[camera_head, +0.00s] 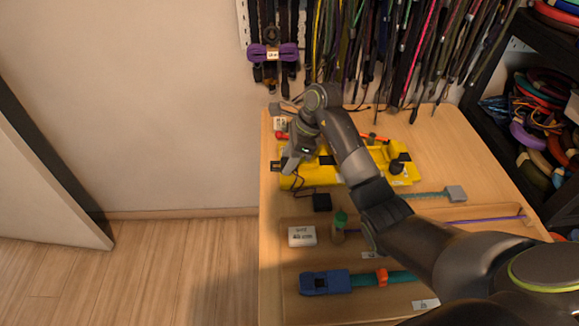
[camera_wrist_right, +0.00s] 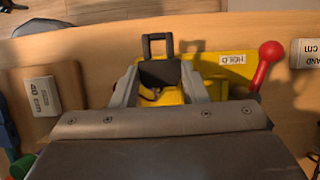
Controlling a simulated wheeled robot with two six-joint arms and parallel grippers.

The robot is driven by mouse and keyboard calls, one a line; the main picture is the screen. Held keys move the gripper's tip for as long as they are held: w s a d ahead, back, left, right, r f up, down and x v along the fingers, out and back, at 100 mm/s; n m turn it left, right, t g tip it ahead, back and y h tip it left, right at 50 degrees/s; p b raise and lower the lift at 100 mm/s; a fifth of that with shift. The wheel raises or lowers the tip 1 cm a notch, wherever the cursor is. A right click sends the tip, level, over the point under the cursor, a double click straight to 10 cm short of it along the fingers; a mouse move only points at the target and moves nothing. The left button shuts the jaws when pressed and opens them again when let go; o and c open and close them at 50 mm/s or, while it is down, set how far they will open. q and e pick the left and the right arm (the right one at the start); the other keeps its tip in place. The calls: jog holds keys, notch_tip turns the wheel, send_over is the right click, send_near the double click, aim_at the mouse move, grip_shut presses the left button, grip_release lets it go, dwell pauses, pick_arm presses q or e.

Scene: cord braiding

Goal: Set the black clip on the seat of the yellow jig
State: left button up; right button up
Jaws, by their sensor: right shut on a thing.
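The yellow jig (camera_head: 318,176) lies along the back of the wooden table, and part of it is hidden behind my right arm. It also shows in the right wrist view (camera_wrist_right: 212,68) below my fingers, with a HOLD label and a red-knobbed lever (camera_wrist_right: 268,54). My right gripper (camera_head: 288,168) is at the jig's left end. In the right wrist view, its fingers (camera_wrist_right: 160,76) are shut on the black clip (camera_wrist_right: 158,45), whose open frame sticks out beyond the fingertips. I cannot tell whether the clip touches the jig. My left gripper is out of view.
A black block (camera_head: 322,202), a white labelled box (camera_head: 302,236) and a green-capped bottle (camera_head: 339,227) stand in front of the jig. A blue clamp (camera_head: 325,282) lies nearer. A grey block (camera_head: 456,193) with teal cord lies right. Cords hang behind.

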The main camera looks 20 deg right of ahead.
jog(key=shift+w+d+f+b, duration=0.15)
jog(key=shift+w+b, duration=0.3)
jog(key=shift+w, duration=0.1)
jog(key=shift+w+d+b, duration=0.15)
jog(key=shift+w+b, duration=0.3)
jog(key=shift+w, duration=0.05)
jog(key=shift+w+d+b, duration=0.3)
jog(key=shift+w+b, duration=0.65)
jog(key=shift+w+d+b, duration=0.1)
jog(key=shift+w+b, duration=0.4)
jog(key=shift+w+d, duration=0.1)
jog(key=shift+w, duration=0.15)
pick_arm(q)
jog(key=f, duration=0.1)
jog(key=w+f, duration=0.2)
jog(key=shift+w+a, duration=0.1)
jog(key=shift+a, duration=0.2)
pick_arm(e)
jog(key=shift+s+d, duration=0.25)
jog(key=shift+d, duration=0.6)
jog(key=shift+s+d, duration=0.2)
jog(key=shift+d, duration=0.6)
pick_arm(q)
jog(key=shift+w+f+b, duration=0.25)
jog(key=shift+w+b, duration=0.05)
pick_arm(e)
jog(key=shift+s+d, duration=0.25)
jog(key=shift+d, duration=0.5)
jog(key=shift+s+d, duration=0.2)
jog(key=shift+d, duration=0.55)
